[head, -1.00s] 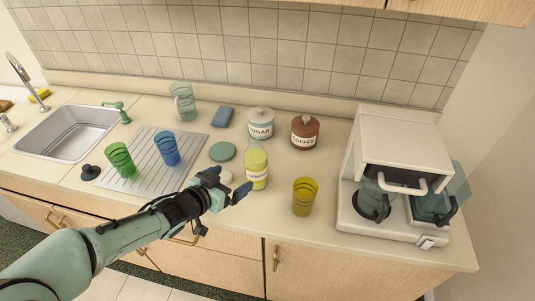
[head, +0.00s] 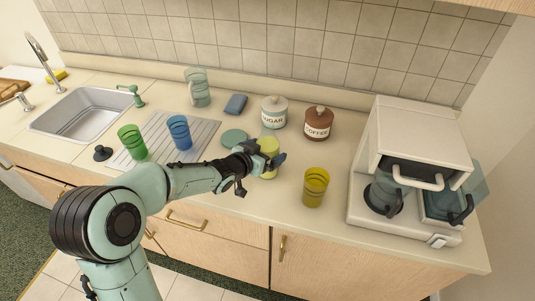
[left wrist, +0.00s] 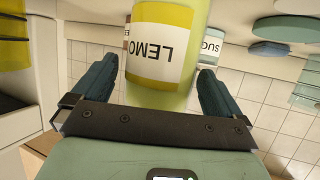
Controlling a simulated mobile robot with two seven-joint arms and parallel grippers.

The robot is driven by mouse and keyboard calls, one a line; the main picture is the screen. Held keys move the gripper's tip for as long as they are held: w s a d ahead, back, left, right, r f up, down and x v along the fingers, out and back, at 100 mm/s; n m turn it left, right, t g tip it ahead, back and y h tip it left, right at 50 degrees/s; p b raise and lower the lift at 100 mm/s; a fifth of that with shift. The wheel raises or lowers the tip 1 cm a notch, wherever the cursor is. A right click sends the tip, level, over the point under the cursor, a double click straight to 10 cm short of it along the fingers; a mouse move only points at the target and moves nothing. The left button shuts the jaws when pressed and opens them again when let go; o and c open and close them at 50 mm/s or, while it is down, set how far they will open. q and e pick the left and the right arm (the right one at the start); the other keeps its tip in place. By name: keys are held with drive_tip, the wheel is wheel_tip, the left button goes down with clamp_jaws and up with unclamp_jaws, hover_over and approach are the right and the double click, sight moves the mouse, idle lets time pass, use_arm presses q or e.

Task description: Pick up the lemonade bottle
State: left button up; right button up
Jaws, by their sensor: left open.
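The lemonade bottle (head: 268,146) stands on the counter, yellow-green, partly hidden behind my left gripper in the head view. In the left wrist view the bottle (left wrist: 165,50) appears upside down, with a white label reading "LEMO". My left gripper (head: 268,159) is open, and its two fingers (left wrist: 158,82) lie on either side of the bottle. A strip of bottle and background shows between the fingers, and I cannot tell whether either finger touches it. My right gripper is not in view.
A yellow cup (head: 315,188) stands to the right of the bottle. The sugar jar (head: 274,112) and coffee jar (head: 317,124) stand behind it. A coffee machine (head: 415,160) fills the right end. Green (head: 132,142) and blue (head: 179,132) cups stand on the drainboard left.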

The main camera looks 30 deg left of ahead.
use_arm(q)
drive_tip(key=shift+w+f, duration=0.3)
drive_tip(key=shift+w, duration=0.35)
drive_tip(key=c, duration=1.4)
drive_tip(key=shift+r, duration=0.15)
drive_tip(key=shift+d+r, duration=0.1)
